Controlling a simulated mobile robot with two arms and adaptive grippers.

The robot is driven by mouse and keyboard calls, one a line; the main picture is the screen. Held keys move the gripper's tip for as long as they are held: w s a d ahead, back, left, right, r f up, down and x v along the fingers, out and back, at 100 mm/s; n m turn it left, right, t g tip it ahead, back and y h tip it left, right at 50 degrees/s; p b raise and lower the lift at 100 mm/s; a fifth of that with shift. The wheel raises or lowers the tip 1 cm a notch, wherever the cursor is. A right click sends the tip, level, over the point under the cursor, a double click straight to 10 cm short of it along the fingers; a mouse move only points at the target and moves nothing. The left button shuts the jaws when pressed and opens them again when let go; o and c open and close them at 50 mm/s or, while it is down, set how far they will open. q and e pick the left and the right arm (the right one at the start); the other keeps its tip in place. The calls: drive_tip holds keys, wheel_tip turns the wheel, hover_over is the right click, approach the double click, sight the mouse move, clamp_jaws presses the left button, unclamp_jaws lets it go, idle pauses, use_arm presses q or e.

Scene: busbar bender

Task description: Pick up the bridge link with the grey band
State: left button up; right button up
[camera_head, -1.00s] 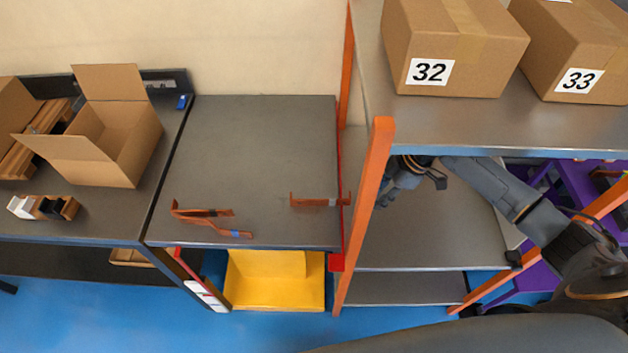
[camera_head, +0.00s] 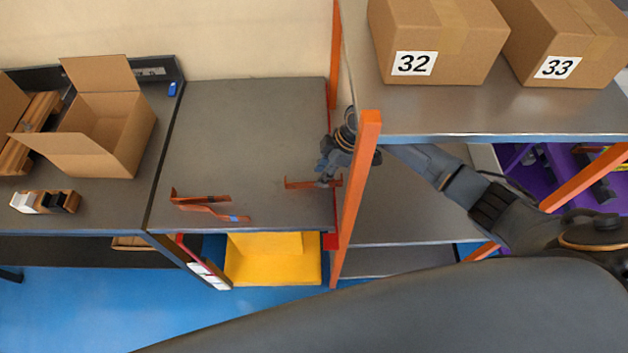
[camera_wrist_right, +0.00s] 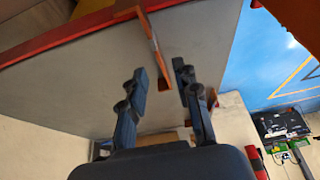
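The copper bridge link with the grey band (camera_head: 298,184) lies near the front right of the grey table, close to the orange post. Its band is largely hidden by my right gripper (camera_head: 328,178) in the head view. In the right wrist view the link (camera_wrist_right: 152,45) runs in from the top, its near end between the fingertips. My right gripper (camera_wrist_right: 162,78) is open there, with a gap visible on both sides of the link. Two other bridge links lie to the left, one with a dark band (camera_head: 196,198) and one with a blue band (camera_head: 226,217). My left gripper is not in view.
The orange post (camera_head: 356,195) of the shelf stands in front of my right forearm. Boxes 32 (camera_head: 435,40) and 33 (camera_head: 560,40) sit on the shelf above. An open carton (camera_head: 120,150) stands on the left table. The table's middle (camera_head: 240,140) is clear.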

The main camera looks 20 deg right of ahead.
drive_tip(key=x, duration=0.4)
drive_tip(key=shift+f+p, duration=0.3)
drive_tip(key=shift+f, duration=0.1)
drive_tip(key=shift+c, duration=0.2)
clamp_jaws()
